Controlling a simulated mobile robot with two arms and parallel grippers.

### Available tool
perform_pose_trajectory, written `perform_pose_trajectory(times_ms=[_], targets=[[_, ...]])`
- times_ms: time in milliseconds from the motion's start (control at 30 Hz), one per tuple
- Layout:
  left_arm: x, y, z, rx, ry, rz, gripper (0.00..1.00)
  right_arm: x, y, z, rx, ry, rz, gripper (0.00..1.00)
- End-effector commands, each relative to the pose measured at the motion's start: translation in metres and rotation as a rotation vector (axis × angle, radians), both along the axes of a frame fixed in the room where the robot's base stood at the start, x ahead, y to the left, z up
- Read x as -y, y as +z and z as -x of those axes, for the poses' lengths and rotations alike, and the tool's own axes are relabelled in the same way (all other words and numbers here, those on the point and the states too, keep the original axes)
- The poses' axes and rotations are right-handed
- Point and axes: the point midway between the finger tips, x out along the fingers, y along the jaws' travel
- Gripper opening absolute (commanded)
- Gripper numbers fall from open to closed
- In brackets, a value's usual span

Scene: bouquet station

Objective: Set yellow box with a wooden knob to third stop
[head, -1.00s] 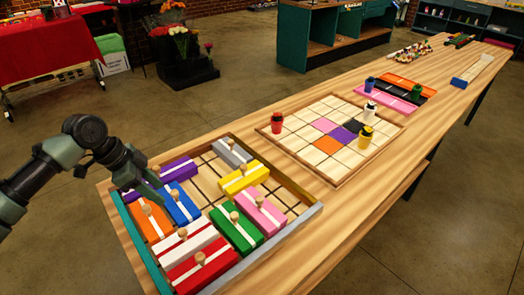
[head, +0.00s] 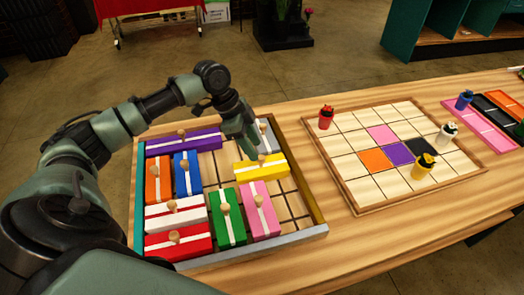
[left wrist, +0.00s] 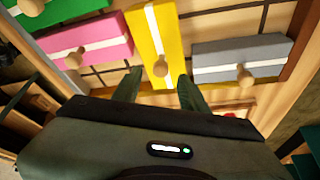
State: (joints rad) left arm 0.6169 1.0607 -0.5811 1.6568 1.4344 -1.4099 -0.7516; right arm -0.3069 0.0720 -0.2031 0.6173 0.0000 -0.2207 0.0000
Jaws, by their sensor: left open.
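The yellow box (head: 275,172) has a white stripe and a round wooden knob (head: 262,158). It lies in the sliding-block tray (head: 318,231), between the grey block (head: 266,140) and the pink block (head: 265,220). My left gripper (head: 252,147) is open and empty close to the yellow box's knob in the head view. In the left wrist view, its two fingers (left wrist: 161,88) point at the yellow box (left wrist: 148,30), with the knob (left wrist: 160,68) in line with the gap between them. I cannot tell whether they touch it. My right gripper is not in view.
Purple (head: 190,142), blue (head: 187,178), orange (head: 158,183), white (head: 172,215), red (head: 190,239) and green (head: 228,222) blocks with knobs fill the tray's left side. Bare grid shows right of the pink block. A tiled board (head: 345,172) with small flower pots stands to the right.

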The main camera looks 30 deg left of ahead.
Motion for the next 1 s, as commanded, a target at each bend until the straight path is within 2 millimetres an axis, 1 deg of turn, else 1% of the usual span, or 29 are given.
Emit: perform_pose_trajectory(times_ms=[33, 200, 300, 433, 600, 667, 700, 767, 1000], targets=[[0.004, -0.006, -0.001, -0.002, -0.001, 0.002, 0.43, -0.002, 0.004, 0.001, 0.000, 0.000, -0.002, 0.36], [0.011, -0.027, -0.005, -0.002, -0.001, 0.001, 0.43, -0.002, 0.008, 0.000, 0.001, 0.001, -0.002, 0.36], [0.013, -0.034, -0.007, 0.000, 0.000, 0.001, 0.43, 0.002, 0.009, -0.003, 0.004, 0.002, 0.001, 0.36], [0.014, -0.037, -0.007, 0.001, -0.001, 0.001, 0.43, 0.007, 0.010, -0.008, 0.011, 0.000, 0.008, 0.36], [0.014, -0.037, -0.007, 0.002, -0.001, 0.000, 0.43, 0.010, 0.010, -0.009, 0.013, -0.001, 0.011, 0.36], [0.014, -0.037, -0.007, 0.002, -0.001, 0.000, 0.27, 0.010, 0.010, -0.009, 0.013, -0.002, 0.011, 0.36], [0.014, -0.037, -0.007, 0.002, -0.001, 0.000, 0.15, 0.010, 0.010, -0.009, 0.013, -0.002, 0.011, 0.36], [0.014, -0.037, -0.007, 0.002, -0.001, 0.000, 0.00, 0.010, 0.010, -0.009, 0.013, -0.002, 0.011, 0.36], [0.014, -0.037, -0.007, 0.002, -0.001, 0.000, 0.00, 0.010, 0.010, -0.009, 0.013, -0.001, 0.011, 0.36]])
